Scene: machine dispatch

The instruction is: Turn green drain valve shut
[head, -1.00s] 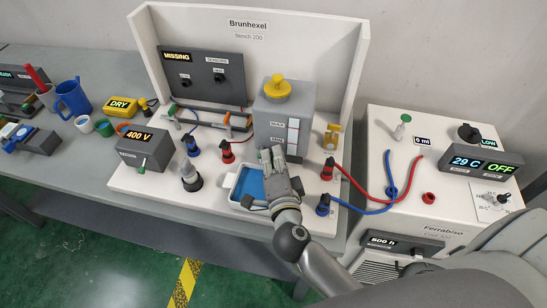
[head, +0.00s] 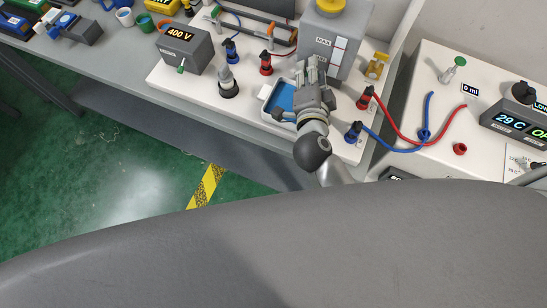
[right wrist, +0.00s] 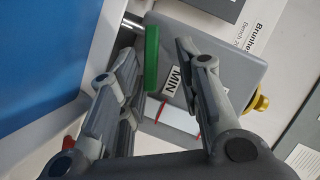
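The green drain valve handle (right wrist: 152,58) shows in the right wrist view as a flat green bar on a metal stem at the grey tank (right wrist: 222,62). In the head view the handle is hidden behind my right gripper (head: 311,72), which is in front of the tank (head: 335,42) and over the blue-bottomed tray (head: 268,92). In the right wrist view my right gripper (right wrist: 157,50) is open, with the handle between its fingers and close to the left one. I cannot tell whether that finger touches it. My left gripper is not in view.
Red and blue hose connectors (head: 365,97) stand right of the tray, with hoses running to the right unit. A black-and-grey fitting (head: 228,85) and a 400 V box (head: 185,48) stand to the left. A yellow clip (head: 376,66) is right of the tank.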

